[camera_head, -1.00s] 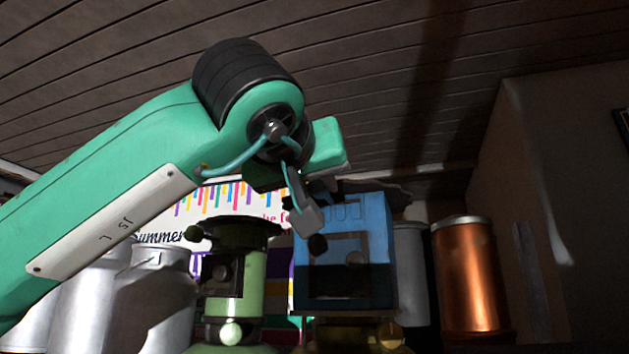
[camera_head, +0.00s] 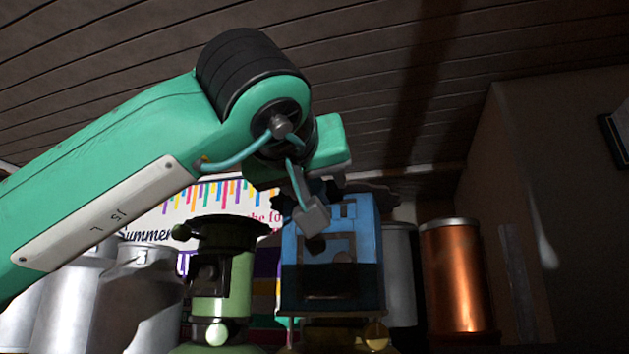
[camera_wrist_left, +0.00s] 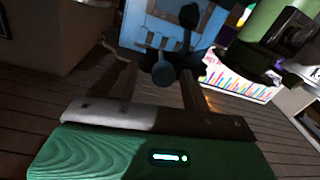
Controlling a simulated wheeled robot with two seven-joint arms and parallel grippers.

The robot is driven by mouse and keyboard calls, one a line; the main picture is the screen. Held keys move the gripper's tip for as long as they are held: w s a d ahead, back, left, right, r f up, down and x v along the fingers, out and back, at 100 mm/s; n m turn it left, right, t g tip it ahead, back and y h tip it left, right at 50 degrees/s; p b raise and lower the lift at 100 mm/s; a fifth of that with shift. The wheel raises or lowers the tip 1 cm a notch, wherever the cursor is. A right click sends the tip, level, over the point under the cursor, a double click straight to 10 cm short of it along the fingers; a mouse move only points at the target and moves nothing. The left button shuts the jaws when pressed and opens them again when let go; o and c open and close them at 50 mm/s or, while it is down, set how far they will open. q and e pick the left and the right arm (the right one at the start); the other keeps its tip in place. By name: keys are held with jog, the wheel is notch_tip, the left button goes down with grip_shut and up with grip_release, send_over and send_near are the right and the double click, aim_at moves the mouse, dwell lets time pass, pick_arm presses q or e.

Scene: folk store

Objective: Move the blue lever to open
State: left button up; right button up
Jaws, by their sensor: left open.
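A blue box-shaped machine (camera_head: 367,258) stands ahead, partly hidden behind my left gripper (camera_head: 328,188) in the head view. In the left wrist view the machine (camera_wrist_left: 140,30) is at the top, tilted. A dark blue lever with a round knob (camera_wrist_left: 163,73) sticks out from it, and a second dark arm shows beside it. My left gripper (camera_wrist_left: 160,76) is open, with its two fingers either side of the knob. I cannot tell whether either finger touches it. My right gripper is not in view.
A green machine with a black top (camera_head: 232,285) stands close to the left of the blue one. Metal milk cans (camera_head: 140,295) are at the far left. A copper cylinder (camera_head: 458,275) and a grey one (camera_head: 398,270) stand to the right. A colourful poster (camera_head: 215,200) hangs behind.

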pick_arm(q)
jog(key=b+v, duration=0.5)
jog(key=v, duration=0.8)
jog(key=shift+s, duration=0.4)
jog(key=shift+w, duration=0.1)
